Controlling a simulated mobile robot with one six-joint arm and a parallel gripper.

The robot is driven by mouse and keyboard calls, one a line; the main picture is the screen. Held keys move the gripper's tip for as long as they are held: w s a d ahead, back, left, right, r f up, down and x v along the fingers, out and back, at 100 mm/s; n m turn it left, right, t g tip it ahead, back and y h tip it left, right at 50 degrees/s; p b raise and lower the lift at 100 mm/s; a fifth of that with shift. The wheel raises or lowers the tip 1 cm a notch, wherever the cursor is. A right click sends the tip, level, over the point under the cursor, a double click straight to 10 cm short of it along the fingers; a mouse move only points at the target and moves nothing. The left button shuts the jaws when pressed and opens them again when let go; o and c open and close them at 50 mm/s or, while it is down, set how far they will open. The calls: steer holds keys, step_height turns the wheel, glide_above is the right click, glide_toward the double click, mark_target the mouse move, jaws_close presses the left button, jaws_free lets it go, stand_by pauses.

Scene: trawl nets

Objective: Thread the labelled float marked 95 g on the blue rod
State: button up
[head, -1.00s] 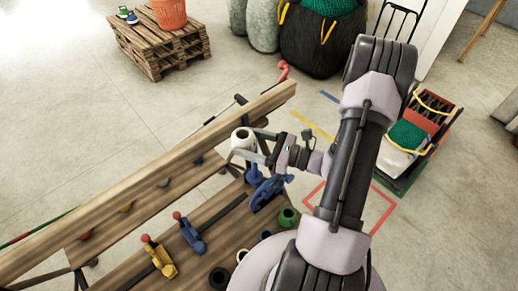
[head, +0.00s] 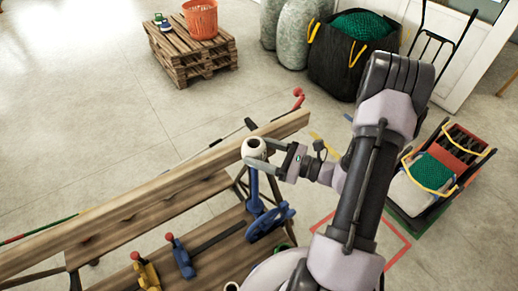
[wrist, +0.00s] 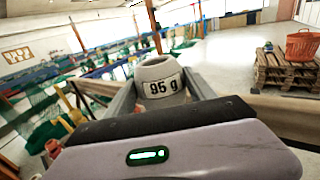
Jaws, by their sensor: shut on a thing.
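My gripper (head: 254,158) is shut on a pale, ring-shaped float (head: 255,147) with a hole in its top. In the wrist view the float (wrist: 158,78) sits between the two fingers and its label reads 95 g. In the head view the blue rod (head: 254,188) stands upright directly below the float in the picture, by a blue clamp (head: 268,221) on the bench. The float and a finger cover the rod's upper end. I cannot tell whether the rod enters the float.
A long wooden beam (head: 150,195) runs behind the gripper along the bench. A yellow clamp (head: 146,272) and another blue clamp (head: 180,257) stand at lower left. A pallet (head: 195,58) with an orange basket (head: 200,18) and a black bag (head: 345,60) are farther back.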

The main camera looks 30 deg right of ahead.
step_height(320, 180, down, 7)
steer(key=b, duration=0.5)
steer(key=shift+b, duration=0.4)
steer(key=o, duration=1.5)
steer(key=shift+r, duration=0.1)
steer(key=v, duration=1.7)
steer(key=shift+s+d, duration=0.15)
